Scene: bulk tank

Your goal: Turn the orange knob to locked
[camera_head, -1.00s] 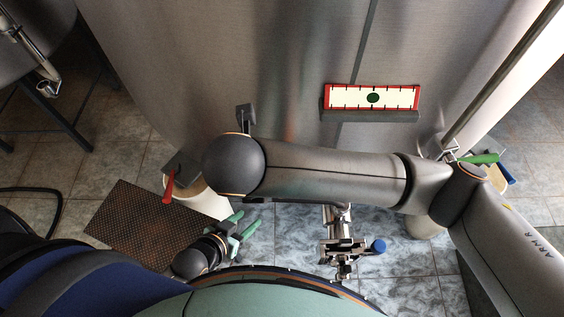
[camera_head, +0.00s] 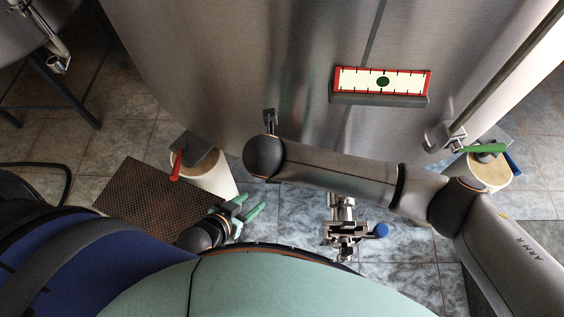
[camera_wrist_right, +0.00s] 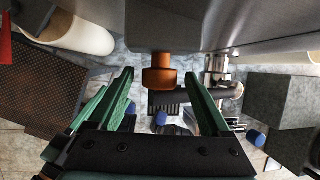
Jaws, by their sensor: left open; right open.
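The orange knob (camera_wrist_right: 157,80) sits under the grey steel tank wall, at the middle of the right wrist view. Its position, locked or not, cannot be read. My right gripper (camera_wrist_right: 160,73) is open, with its green fingers on either side of the knob in the picture and a gap on both sides. Whether the tips reach the knob's depth is unclear. In the head view the knob and right gripper are not visible. My left gripper (camera_head: 251,205) is open and empty, low over the floor near the perforated mat.
The tank (camera_head: 230,70) carries a red-framed gauge (camera_head: 383,81). A red handle (camera_head: 176,165) is at left, a green handle (camera_head: 485,148) at right. A pipe fitting with a blue cap (camera_head: 381,230) stands below. A perforated brown mat (camera_head: 140,200) lies on the tiles.

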